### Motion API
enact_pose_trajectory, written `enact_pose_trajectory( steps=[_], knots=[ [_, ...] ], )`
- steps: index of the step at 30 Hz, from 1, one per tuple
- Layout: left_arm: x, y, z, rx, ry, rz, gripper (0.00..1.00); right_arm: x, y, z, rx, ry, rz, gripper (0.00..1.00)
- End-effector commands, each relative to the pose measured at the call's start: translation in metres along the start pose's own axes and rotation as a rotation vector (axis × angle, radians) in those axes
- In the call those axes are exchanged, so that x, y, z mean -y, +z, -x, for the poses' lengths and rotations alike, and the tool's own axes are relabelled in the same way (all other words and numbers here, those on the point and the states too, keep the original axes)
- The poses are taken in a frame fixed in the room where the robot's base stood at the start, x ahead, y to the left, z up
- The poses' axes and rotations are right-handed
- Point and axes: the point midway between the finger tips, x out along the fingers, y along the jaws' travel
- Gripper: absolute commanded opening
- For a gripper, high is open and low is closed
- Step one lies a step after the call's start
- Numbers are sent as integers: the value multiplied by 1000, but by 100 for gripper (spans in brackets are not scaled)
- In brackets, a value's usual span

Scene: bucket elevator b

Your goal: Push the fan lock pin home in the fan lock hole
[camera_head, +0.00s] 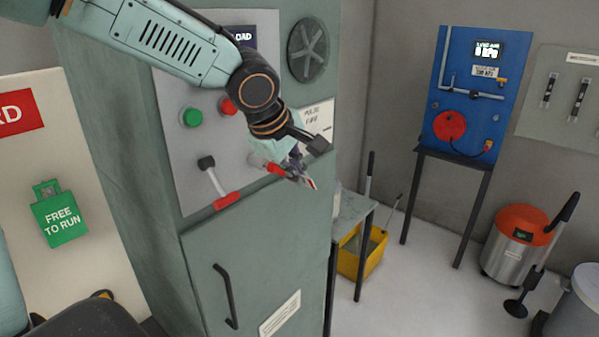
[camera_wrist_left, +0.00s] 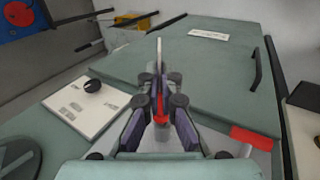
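My left gripper (camera_head: 302,178) is in front of the grey-green cabinet, near its right front edge. In the left wrist view the fingers (camera_wrist_left: 160,88) are closed together on the fan lock pin (camera_wrist_left: 159,55). Its thin pale shaft sticks out past the fingertips, and a red part (camera_wrist_left: 160,108) shows between the fingers. In the head view, red also shows beside the fingers, but I cannot tell pin from gripper clearly there. The fan lock hole cannot be made out in either view. My right gripper is not in view.
The cabinet door has a black handle (camera_head: 226,297).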

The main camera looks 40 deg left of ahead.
Motion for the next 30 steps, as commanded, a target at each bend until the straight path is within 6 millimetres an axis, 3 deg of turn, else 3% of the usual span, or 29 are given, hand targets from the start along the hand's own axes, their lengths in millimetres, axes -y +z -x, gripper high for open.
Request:
enact_pose_trajectory(
  steps=[18,30],
  knots=[
    [0,-13,0,1,0,1,0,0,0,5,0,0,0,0],
    [0,-13,-1,0,-1,0,32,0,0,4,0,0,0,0]
  ],
)
